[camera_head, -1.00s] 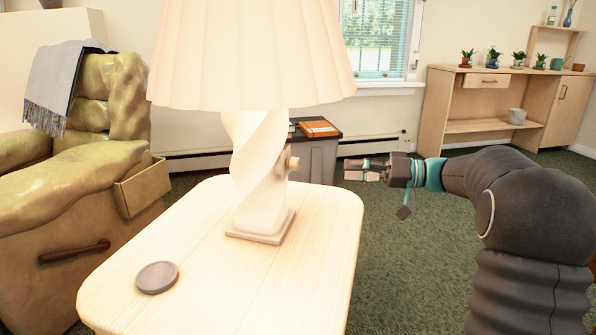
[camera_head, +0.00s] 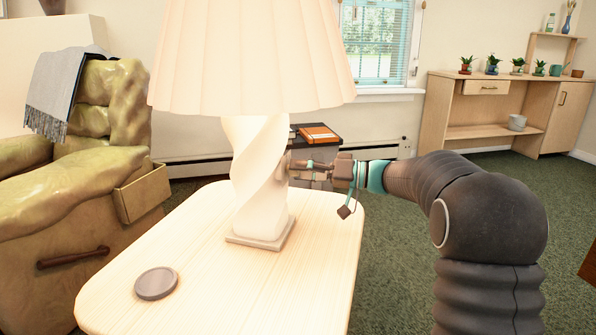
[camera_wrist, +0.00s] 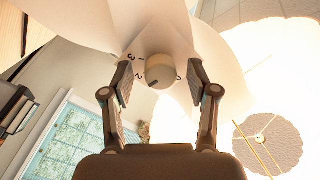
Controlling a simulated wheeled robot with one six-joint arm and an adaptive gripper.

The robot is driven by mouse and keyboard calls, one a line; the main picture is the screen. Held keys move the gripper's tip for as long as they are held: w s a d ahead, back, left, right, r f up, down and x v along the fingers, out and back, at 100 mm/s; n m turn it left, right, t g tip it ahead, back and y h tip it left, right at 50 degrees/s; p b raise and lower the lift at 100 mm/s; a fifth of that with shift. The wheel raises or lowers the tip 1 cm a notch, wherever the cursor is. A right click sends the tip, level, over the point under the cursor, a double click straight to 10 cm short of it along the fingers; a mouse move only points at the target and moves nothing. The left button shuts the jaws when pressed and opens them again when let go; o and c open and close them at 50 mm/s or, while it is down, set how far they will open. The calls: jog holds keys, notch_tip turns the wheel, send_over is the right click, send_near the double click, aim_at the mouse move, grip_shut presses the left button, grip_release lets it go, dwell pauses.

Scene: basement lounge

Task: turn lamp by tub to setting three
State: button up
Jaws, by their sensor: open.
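A lit lamp with a pleated shade (camera_head: 250,55) and a twisted white base (camera_head: 258,180) stands on a pale wooden table (camera_head: 215,290). A round knob (camera_wrist: 160,70) sits on the lamp's right side. In the wrist view, small figures including 3, 2 and 0 surround it, and a dark mark shows at its lower-left edge. My gripper (camera_head: 297,166) is open at the knob, which it partly hides in the head view. In the wrist view the fingers are on either side of the knob, with gaps; contact is not visible. No tub shows.
A grey round disc (camera_head: 156,283) lies on the table's front left. A green armchair (camera_head: 95,190) stands at left. A dark-topped cabinet with an orange book (camera_head: 318,133) is behind the lamp. A wooden shelf unit with plants (camera_head: 500,105) stands at back right.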

jog(key=shift+w+a, duration=0.1)
jog(key=shift+a, duration=0.35)
grip_shut()
jog(key=shift+m, duration=0.4)
jog(key=m, duration=0.3)
jog(key=shift+r+m+p, duration=0.1)
jog(key=shift+m+p, duration=0.25)
jog(key=shift+m, duration=0.05)
jog(key=m+p, duration=0.2)
jog(key=m, duration=0.3)
jog(key=shift+y, duration=0.3)
jog(key=shift+m, duration=0.4)
